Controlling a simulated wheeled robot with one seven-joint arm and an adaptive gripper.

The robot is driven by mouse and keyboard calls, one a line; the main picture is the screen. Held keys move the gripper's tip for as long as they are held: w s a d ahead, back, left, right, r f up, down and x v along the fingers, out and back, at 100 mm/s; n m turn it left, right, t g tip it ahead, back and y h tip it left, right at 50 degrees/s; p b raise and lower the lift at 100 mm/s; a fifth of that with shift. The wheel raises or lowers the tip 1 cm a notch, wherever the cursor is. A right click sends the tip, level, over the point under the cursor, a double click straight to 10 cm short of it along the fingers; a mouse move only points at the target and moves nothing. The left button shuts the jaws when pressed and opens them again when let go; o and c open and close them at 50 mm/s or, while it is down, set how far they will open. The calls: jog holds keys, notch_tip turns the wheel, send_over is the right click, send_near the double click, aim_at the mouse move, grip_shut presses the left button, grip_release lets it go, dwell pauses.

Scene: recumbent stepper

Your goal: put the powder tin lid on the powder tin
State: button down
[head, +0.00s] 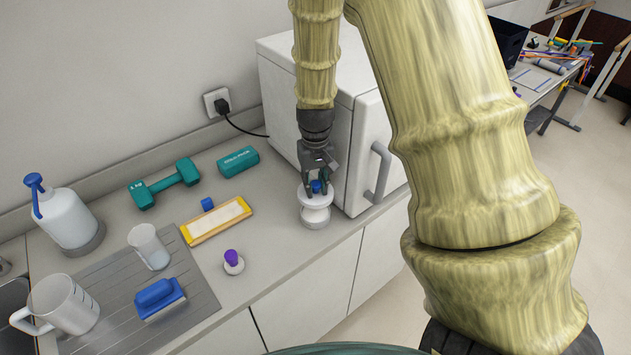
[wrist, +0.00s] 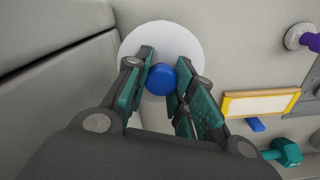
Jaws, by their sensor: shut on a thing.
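My gripper (head: 317,188) is shut on the blue knob of the powder tin lid (head: 305,194), in front of the white cabinet. In the wrist view the fingers of my gripper (wrist: 162,84) stand either side of the blue knob, with the lid's round white disc (wrist: 185,38) around it. The white powder tin (head: 316,217) stands upright on the counter directly below the lid. The lid looks roughly level and centred over the tin. I cannot tell whether it rests on the rim or sits slightly above it. In the wrist view the lid hides the tin.
The white cabinet (head: 285,95) stands close behind and right of the tin. A white piece with a purple knob (head: 233,262), a yellow-framed board (head: 215,222), a blue block (head: 207,204) and a teal dumbbell (head: 163,184) lie to the left. The counter's front edge is near.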

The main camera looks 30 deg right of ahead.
jog(key=b, duration=0.2)
send_over(315, 211)
jog(key=shift+f, duration=3)
jog(key=shift+f, duration=1)
dwell(1.0)
jog(key=c, duration=0.8)
grip_release()
jog(key=shift+r+p, duration=0.1)
jog(key=shift+p, duration=0.2)
jog(key=shift+r+p, duration=2.65)
jog(key=shift+r, duration=0.8)
